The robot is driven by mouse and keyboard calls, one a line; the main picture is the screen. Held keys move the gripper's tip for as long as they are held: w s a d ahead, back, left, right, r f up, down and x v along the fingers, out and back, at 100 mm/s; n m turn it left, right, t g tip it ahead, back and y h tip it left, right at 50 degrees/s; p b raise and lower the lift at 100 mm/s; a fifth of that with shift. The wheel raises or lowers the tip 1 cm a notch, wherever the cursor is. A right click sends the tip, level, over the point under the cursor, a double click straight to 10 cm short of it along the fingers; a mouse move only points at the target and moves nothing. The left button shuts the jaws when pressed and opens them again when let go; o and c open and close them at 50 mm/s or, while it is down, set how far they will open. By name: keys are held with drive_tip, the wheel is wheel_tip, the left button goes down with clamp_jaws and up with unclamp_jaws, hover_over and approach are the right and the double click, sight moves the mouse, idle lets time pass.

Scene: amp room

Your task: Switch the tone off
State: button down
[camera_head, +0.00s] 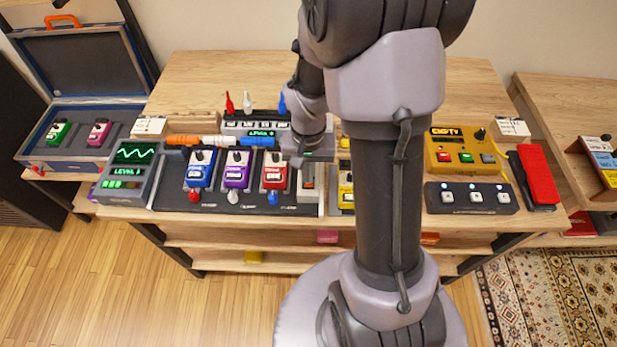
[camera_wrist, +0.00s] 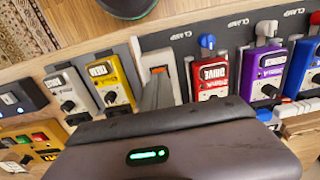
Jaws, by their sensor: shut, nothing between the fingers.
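No label reading "tone" is legible to me. A pale upright panel with an orange-topped rocker (camera_wrist: 160,62) stands between the red pedal (camera_wrist: 211,78) and the yellow pedal (camera_wrist: 108,82) in the wrist view. It also shows in the head view (camera_head: 308,182). A scope box (camera_head: 127,172) with a green wave and "LEVEL" text is lit at the left. My gripper (camera_wrist: 158,80) is shut and empty, its fingertips over or at the panel's lower part in the wrist view. I cannot tell whether they touch it. In the head view my arm partly hides this area.
Blue (camera_head: 200,170), purple (camera_head: 237,170) and red pedals sit clamped on the dark board. A yellow "EMPTY" box (camera_head: 462,150), a footswitch strip (camera_head: 472,198) and a red treadle pedal (camera_head: 538,175) stand right. An open case (camera_head: 70,115) lies left. The table's back is bare.

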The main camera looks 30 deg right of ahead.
drive_tip(key=shift+f+b, duration=0.6)
drive_tip(key=shift+f, duration=0.15)
wheel_tip(320, 180, up, 7)
drive_tip(key=p, duration=0.5)
drive_tip(key=shift+p, duration=0.3)
drive_tip(key=s+a+r+n+t+b, duration=0.1)
drive_tip(key=a+r+t, duration=0.1)
drive_tip(key=a+r, duration=0.3)
drive_tip(key=s+a+r+t+b, duration=0.1)
drive_tip(key=s+a+r, duration=0.15)
drive_tip(key=r, duration=0.45)
drive_tip(key=s+a+r+n+t+y+b, duration=0.1)
drive_tip(key=s+a+r+t+y, duration=0.1)
drive_tip(key=s+a+r, duration=0.4)
drive_tip(key=shift+s+a+t+b, duration=0.4)
drive_tip(key=shift+s+a, duration=0.1)
drive_tip(key=shift+s, duration=0.4)
